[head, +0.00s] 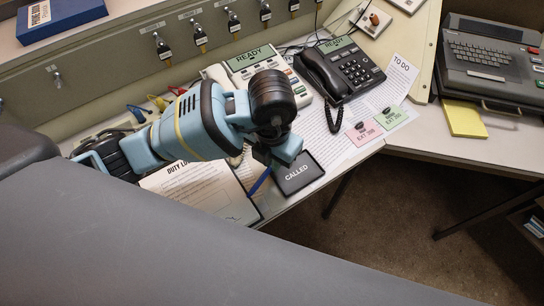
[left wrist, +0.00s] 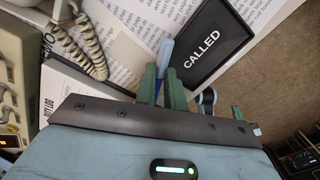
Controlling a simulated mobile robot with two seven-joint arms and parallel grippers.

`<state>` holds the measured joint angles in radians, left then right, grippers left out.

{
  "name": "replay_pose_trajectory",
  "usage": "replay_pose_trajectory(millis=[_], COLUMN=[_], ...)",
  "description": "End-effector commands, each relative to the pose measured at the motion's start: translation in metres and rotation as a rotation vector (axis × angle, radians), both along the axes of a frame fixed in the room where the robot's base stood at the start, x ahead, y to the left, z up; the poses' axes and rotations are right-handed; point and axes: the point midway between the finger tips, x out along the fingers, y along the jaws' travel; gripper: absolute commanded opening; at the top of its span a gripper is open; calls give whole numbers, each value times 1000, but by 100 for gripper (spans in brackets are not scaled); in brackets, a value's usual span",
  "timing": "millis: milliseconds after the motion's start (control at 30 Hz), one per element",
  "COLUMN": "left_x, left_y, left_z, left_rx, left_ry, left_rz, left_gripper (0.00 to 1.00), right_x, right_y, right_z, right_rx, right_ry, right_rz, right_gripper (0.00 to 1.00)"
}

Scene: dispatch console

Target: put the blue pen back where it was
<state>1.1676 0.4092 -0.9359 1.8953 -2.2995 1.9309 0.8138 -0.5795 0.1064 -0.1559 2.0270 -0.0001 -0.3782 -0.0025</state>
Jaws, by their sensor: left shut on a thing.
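The blue pen (head: 260,181) shows beside the black CALLED tray (head: 303,181) in the head view. In the left wrist view the pen (left wrist: 166,50) stands out between the two green fingers of my left gripper (left wrist: 163,82), which is shut on it. The CALLED tray (left wrist: 211,38) lies just right of the pen there and looks empty. In the head view my left gripper (head: 272,160) is over the desk's front edge area, and my arm hides part of it. The DUTY LOG clipboard (head: 205,185) lies left of the pen. My right gripper is not in view.
A black phone (head: 345,68) and a light phone (head: 262,75) with READY displays stand behind. A printed TO DO sheet (head: 400,75), a pink card (head: 364,132) and a green card (head: 391,117) lie to the right. The desk's front edge is close to the tray.

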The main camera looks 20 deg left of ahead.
Motion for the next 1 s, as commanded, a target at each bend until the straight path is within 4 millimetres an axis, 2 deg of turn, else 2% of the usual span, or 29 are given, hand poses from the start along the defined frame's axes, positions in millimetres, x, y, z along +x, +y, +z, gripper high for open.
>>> replay_pose_trajectory(millis=[33, 67, 200, 467, 633, 767, 1000], left_x=[0, 0, 0, 0, 1, 1, 2], left_y=[0, 0, 0, 0, 0, -1, 0], left_z=[-2, -2, -1, -1, 9, 30, 82], left_rx=[0, 0, 0, 0, -2, -3, 0], left_ry=[1, 0, 0, 0, -4, -6, -8], left_rz=[1, 1, 1, 0, 0, 0, -1], left_gripper=[0, 13, 32, 33, 33, 33, 33], right_x=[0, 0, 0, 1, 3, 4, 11], right_y=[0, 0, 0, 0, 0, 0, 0], right_z=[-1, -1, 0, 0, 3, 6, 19], right_rx=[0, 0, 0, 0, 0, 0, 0], right_ry=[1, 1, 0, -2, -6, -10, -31], right_rz=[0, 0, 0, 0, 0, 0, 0], right_gripper=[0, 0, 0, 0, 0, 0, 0])
